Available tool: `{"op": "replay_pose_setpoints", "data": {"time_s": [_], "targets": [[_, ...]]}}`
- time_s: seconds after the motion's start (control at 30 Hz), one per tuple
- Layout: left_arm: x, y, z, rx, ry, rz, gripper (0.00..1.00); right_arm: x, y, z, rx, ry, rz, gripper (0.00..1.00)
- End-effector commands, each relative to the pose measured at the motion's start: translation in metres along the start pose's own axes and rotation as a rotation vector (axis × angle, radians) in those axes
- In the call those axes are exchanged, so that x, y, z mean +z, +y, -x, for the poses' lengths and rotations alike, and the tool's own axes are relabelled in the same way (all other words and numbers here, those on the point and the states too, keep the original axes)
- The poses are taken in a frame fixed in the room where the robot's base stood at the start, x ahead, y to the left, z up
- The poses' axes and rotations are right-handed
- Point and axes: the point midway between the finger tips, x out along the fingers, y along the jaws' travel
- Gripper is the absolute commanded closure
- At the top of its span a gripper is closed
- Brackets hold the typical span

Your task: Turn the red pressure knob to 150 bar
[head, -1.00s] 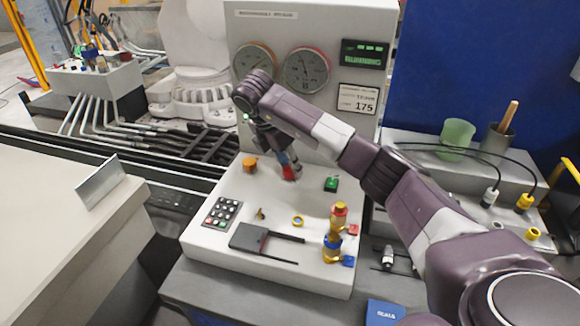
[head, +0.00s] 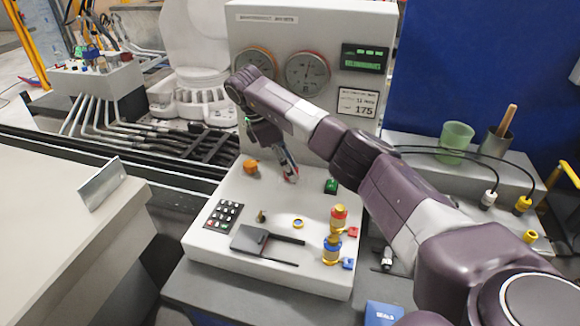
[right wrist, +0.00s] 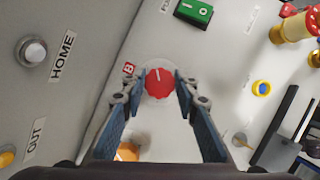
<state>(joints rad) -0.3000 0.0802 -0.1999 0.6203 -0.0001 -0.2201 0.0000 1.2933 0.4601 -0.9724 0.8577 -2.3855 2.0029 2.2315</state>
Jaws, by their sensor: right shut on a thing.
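The red pressure knob (right wrist: 159,83) shows in the right wrist view, with a pale pointer mark near its top. It sits on the light panel between the two fingertips of my right gripper (right wrist: 160,84). The fingers are shut on its sides. In the head view my right gripper (head: 289,173) reaches down to the sloped panel and mostly hides the knob. Two round gauges (head: 307,72) are on the upright panel; their needles are too small to read. A sign (head: 357,103) beside them shows 175. My left gripper is not in view.
A green switch (head: 331,186) and an orange knob (head: 250,167) flank the red knob. A keypad (head: 223,214), a flat black piece (head: 251,239) and a red, yellow and blue fitting (head: 336,232) are lower on the panel. A green cup (head: 456,138) stands at right.

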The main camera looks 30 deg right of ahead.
Motion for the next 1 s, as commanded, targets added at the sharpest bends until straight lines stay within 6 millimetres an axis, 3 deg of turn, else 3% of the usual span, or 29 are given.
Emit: {"op": "replay_pose_setpoints", "data": {"time_s": [0.47, 0.5, 0.63, 1.0], "targets": [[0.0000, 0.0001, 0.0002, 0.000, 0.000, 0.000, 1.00, -0.0004, 0.0009, 0.0011, -0.003, 0.003, -0.015, 0.96], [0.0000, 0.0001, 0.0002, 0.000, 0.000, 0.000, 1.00, -0.0004, 0.0009, 0.0011, -0.003, 0.003, -0.015, 0.71], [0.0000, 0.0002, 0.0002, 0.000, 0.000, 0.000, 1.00, -0.0003, 0.0007, 0.0008, -0.003, 0.002, -0.015, 0.57], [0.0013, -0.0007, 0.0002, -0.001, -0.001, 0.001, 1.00, -0.0003, 0.0005, 0.0037, -0.004, 0.002, -0.014, 0.54]]}}
